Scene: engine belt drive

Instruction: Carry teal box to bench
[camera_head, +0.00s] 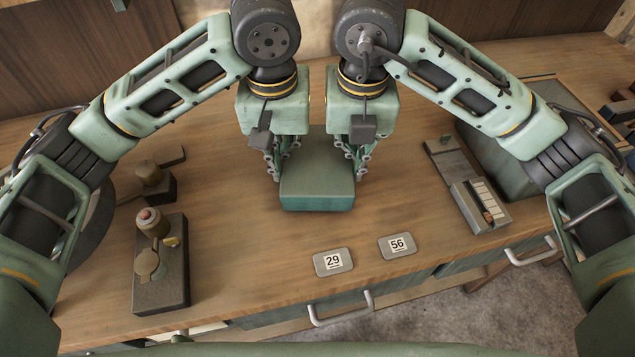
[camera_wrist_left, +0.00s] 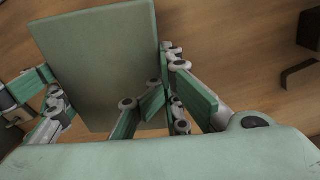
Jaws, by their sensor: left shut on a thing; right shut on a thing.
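The teal box (camera_head: 317,180) is a plain block over the middle of the wooden bench (camera_head: 250,240), between my two grippers. My left gripper (camera_head: 280,172) is shut on its left side, and my right gripper (camera_head: 357,168) is shut on its right side. In the left wrist view, the teal box (camera_wrist_left: 100,60) fills the upper left, with the fingers of my left gripper (camera_wrist_left: 100,110) around it. I cannot tell whether the box rests on the bench or hangs just above it.
A dark block with a red-topped knob (camera_head: 160,260) stands at the left. Tags marked 29 (camera_head: 332,262) and 56 (camera_head: 397,246) lie near the front edge. A grey device with a white panel (camera_head: 480,203) is at the right.

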